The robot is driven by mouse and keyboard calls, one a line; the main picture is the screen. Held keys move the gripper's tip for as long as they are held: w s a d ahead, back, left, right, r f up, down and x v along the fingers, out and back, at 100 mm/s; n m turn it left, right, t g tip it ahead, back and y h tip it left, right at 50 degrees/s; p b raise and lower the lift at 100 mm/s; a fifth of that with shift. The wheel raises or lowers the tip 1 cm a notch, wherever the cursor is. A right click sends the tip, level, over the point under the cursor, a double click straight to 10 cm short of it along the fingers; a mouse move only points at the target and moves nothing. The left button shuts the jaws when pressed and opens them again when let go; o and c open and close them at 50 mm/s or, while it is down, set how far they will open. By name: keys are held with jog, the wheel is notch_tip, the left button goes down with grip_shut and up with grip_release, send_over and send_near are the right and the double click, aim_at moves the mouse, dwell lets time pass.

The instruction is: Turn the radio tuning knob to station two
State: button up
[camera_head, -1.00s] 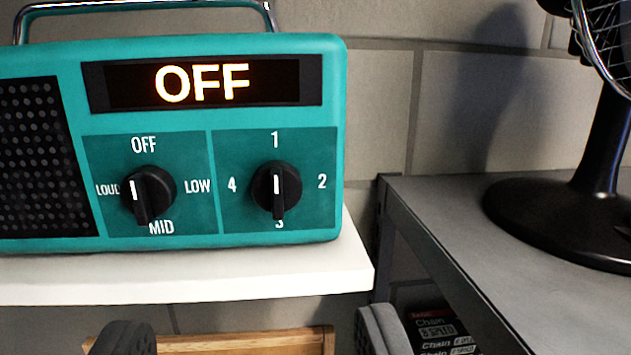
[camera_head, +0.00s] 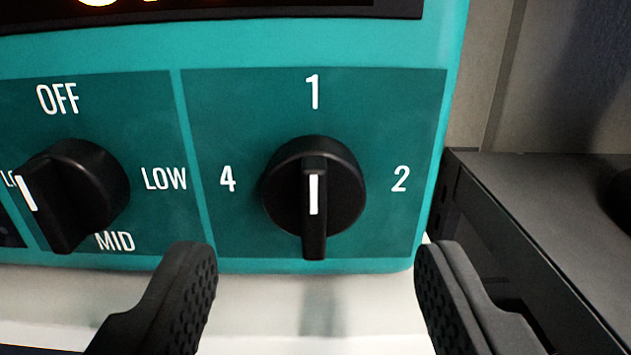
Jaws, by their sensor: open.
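The teal radio (camera_head: 300,45) fills most of the view. Its tuning knob (camera_head: 314,190) is black and round with a raised grip bar and a vertical white mark. The label 1 is above it, 2 to its right and 4 to its left. The bar covers the spot below, where the 3 is hidden. My gripper (camera_head: 318,290) is open and empty. Its two fingers are spread wide at the bottom, one on each side of the tuning knob and lower in the picture, not touching it.
The volume knob (camera_head: 75,195), with OFF, LOW and MID labels, is left of the tuning knob, close to my left finger's side. The white shelf (camera_head: 270,310) lies under the radio. A dark metal bench (camera_head: 540,220) stands to the right.

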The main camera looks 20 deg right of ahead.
aim_at(314, 232)
jog(key=shift+p+x, duration=0.5)
jog(key=shift+x, duration=1.05)
jog(key=shift+r, duration=0.2)
jog(key=shift+c, duration=0.3)
jog(key=shift+s, duration=0.1)
jog(key=c, duration=0.9)
